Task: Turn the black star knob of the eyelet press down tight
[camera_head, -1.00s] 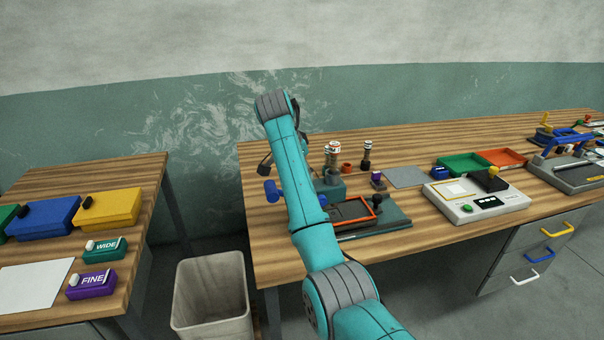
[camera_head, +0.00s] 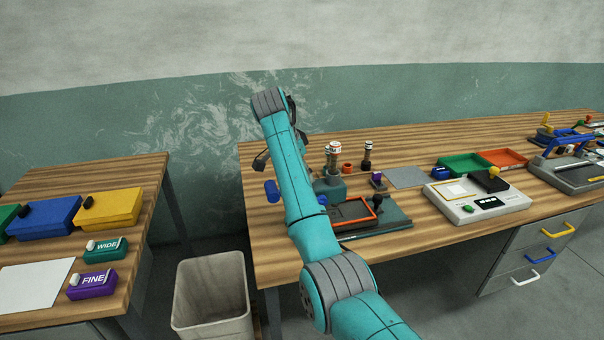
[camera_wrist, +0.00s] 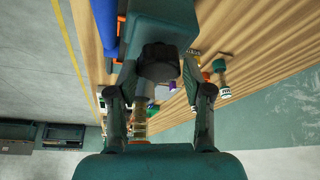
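The black star knob (camera_wrist: 160,62) is in the wrist view, at the end of the teal body of the eyelet press (camera_wrist: 160,22). My gripper (camera_wrist: 160,72) has its two fingers apart, one on each side of the knob. A narrow gap seems to show beside the fingertips; I cannot tell whether either touches. In the head view the press (camera_head: 330,190) stands on the bench, partly behind my arm, with a blue handle end (camera_head: 271,191) left of my arm. The knob and my fingers are hidden there.
A dark base with an orange frame (camera_head: 374,204) lies right of my arm. Capped bottles (camera_head: 334,152) stand behind the press. A white device (camera_head: 475,205) and green (camera_head: 462,164) and orange trays stand further right. A bin (camera_head: 210,300) is on the floor at left.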

